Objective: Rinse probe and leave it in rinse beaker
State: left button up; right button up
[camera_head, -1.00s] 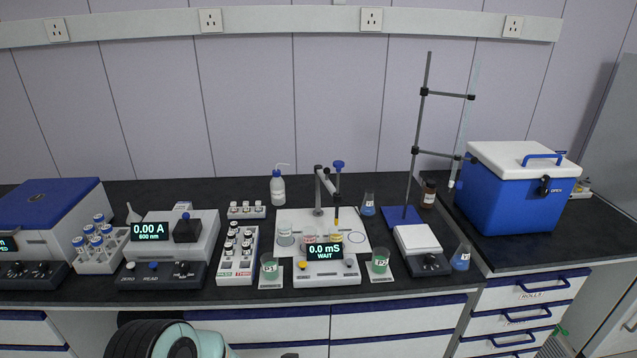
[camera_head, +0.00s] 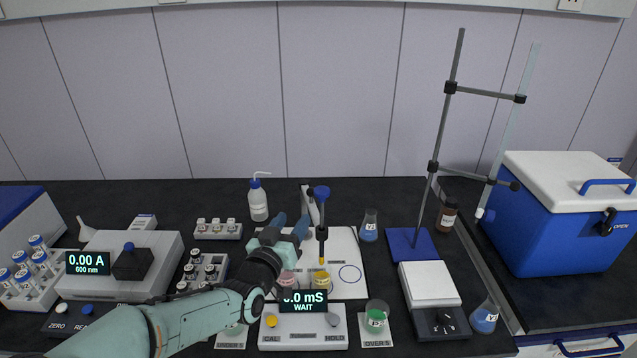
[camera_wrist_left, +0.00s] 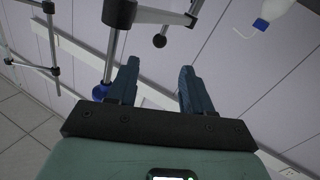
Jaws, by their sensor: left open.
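The probe (camera_head: 321,243) is a dark upright rod with a blue cap and a yellow tip. It hangs from the stand arm (camera_head: 306,205), with its tip over or in the yellow beaker (camera_head: 322,282); I cannot tell which. A pink beaker (camera_head: 287,284) stands left of it. The clear beaker seen earlier is hidden behind my left arm. My left gripper (camera_head: 291,222) is open and empty, just left of the probe. In the left wrist view, a blue knob (camera_wrist_left: 100,91) shows beside the left finger, and nothing is between the fingers (camera_wrist_left: 160,70). My right gripper is out of view.
The meter (camera_head: 303,325) reads 0.0 mS and WAIT. A green beaker (camera_head: 376,317) stands on a card to its right. A wash bottle (camera_head: 258,203) stands behind, a blue flask (camera_head: 368,226) to the right. A tall burette stand (camera_head: 440,150) and blue cooler (camera_head: 560,225) are farther right.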

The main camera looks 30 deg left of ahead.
aim_at(309, 195)
pick_arm(q)
jog(key=w+p, duration=0.1)
jog(key=w, duration=0.3)
jog(key=w+a+p, duration=0.1)
jog(key=w, duration=0.3)
jog(key=w+a+p, duration=0.1)
jog(key=w+p, duration=0.1)
jog(key=w, duration=0.2)
jog(key=shift+w+a, duration=0.15)
jog(key=shift+w, duration=0.1)
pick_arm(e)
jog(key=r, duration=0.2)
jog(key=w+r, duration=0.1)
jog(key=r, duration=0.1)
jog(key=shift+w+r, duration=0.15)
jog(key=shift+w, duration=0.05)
pick_arm(q)
jog(key=shift+c, duration=0.3)
grip_shut()
